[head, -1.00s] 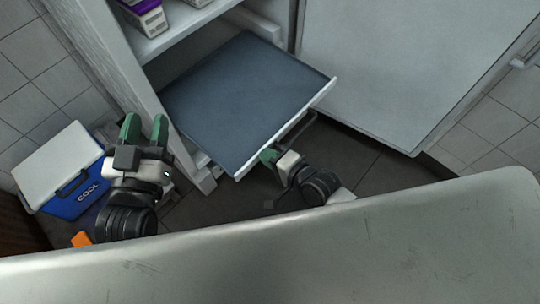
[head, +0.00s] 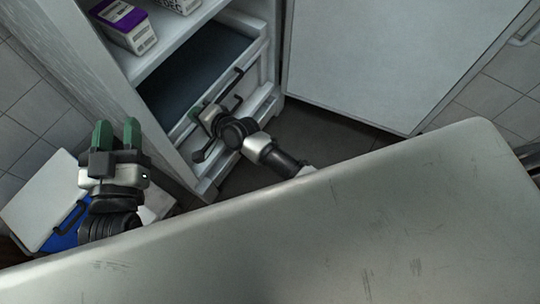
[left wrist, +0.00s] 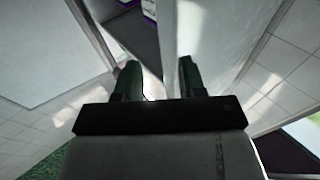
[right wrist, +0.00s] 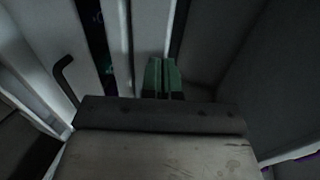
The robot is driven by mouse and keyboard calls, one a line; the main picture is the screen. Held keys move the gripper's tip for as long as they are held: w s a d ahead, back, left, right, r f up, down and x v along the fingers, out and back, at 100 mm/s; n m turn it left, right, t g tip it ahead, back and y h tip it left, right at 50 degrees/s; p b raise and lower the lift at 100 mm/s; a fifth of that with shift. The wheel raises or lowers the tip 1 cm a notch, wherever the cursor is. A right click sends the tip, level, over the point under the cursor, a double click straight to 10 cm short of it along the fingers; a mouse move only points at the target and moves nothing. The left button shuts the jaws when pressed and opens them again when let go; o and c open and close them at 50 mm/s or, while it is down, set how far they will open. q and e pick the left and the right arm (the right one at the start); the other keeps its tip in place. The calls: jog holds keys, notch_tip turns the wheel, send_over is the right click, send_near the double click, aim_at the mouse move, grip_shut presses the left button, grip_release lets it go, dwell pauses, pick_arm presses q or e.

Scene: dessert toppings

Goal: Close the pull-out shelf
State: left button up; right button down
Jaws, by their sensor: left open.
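The pull-out shelf (head: 190,78) is a dark panel with a pale front and a dark bar handle, low in the open white cabinet. My right gripper (head: 203,113) is at the shelf's front, beside the handle. In the right wrist view its green fingers (right wrist: 162,76) are together with nothing seen between them, near pale panels, and a dark handle (right wrist: 63,78) is to their left. Touch is unclear. My left gripper (head: 118,132) is open and empty, left of the cabinet.
The cabinet's upper shelf (head: 178,40) holds a purple-and-white carton (head: 127,25) and another carton. The cabinet's large door (head: 390,60) stands open at right. A blue cooler with a white lid (head: 40,198) is on the floor at left. Dark floor is free before the door.

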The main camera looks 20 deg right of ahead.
jog(key=shift+w+a, duration=0.65)
jog(key=shift+w, duration=0.3)
jog(key=shift+r, duration=0.15)
pick_arm(q)
jog(key=shift+s+d+r+t+h, duration=0.2)
jog(key=shift+r+t, duration=0.25)
jog(key=shift+r, duration=0.15)
jog(key=shift+s+d+r+t+h, duration=0.1)
jog(key=shift+r+t+h, duration=0.1)
jog(key=shift+r+t, duration=0.3)
jog(key=shift+a, duration=0.1)
pick_arm(e)
jog(key=shift+w+r, duration=0.1)
jog(key=shift+r, duration=0.1)
